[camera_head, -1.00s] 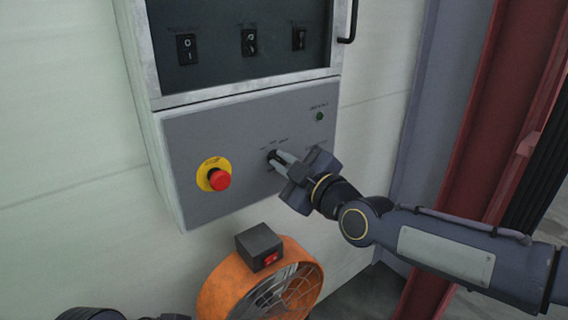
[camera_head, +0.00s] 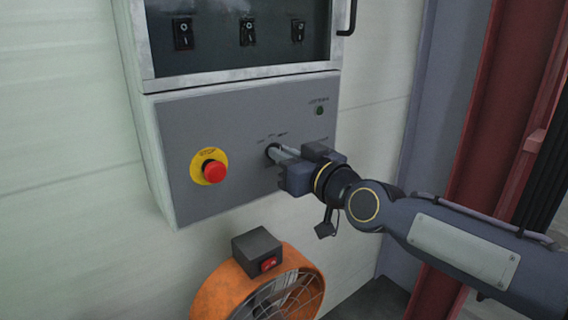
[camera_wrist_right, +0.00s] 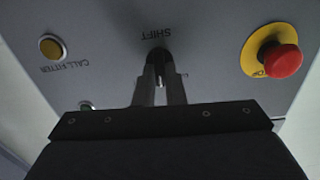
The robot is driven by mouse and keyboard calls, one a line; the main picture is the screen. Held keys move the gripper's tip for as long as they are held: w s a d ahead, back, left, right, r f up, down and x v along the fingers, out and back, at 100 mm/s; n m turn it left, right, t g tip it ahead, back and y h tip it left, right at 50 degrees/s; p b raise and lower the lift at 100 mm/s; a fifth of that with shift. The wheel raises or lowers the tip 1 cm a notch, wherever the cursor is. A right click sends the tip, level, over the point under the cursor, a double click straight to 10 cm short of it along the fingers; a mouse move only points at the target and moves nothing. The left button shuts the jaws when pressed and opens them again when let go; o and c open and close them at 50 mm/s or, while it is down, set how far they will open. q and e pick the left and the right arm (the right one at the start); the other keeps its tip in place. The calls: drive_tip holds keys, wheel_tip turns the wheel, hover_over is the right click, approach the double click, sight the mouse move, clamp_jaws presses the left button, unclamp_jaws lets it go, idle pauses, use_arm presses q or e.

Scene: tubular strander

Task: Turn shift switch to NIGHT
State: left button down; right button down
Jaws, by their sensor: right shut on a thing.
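The shift switch (camera_head: 271,151) is a small dark rotary knob on the grey lower panel of the wall cabinet, with tiny labels above it that are too small to read. In the right wrist view the shift switch (camera_wrist_right: 158,56) sits under the word SHIFT, seen upside down. My right gripper (camera_head: 278,153) reaches in from the right, its two fingers shut on the knob. In the right wrist view my right gripper (camera_wrist_right: 158,82) covers much of the knob, so its pointing direction cannot be told. My left gripper is not in view.
A red emergency stop (camera_head: 214,171) on a yellow disc sits left of the switch. A lamp (camera_head: 319,110) is at upper right, and a call-fitter button (camera_wrist_right: 52,47) shows in the wrist view. Rocker switches (camera_head: 248,32) are above. An orange fan (camera_head: 215,292) stands below.

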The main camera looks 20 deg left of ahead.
drive_tip(key=shift+w+d+f+m+b, duration=0.1)
drive_tip(key=shift+m+b, duration=0.4)
drive_tip(key=shift+m, duration=1.55)
drive_tip(key=shift+w+f+m+b, duration=0.1)
drive_tip(key=shift+m+b, duration=0.4)
drive_tip(key=shift+m, duration=1.55)
drive_tip(key=c, duration=1.5)
unclamp_jaws()
drive_tip(key=shift+r, duration=0.1)
drive_tip(key=b+v, duration=0.3)
drive_tip(key=v, duration=0.5)
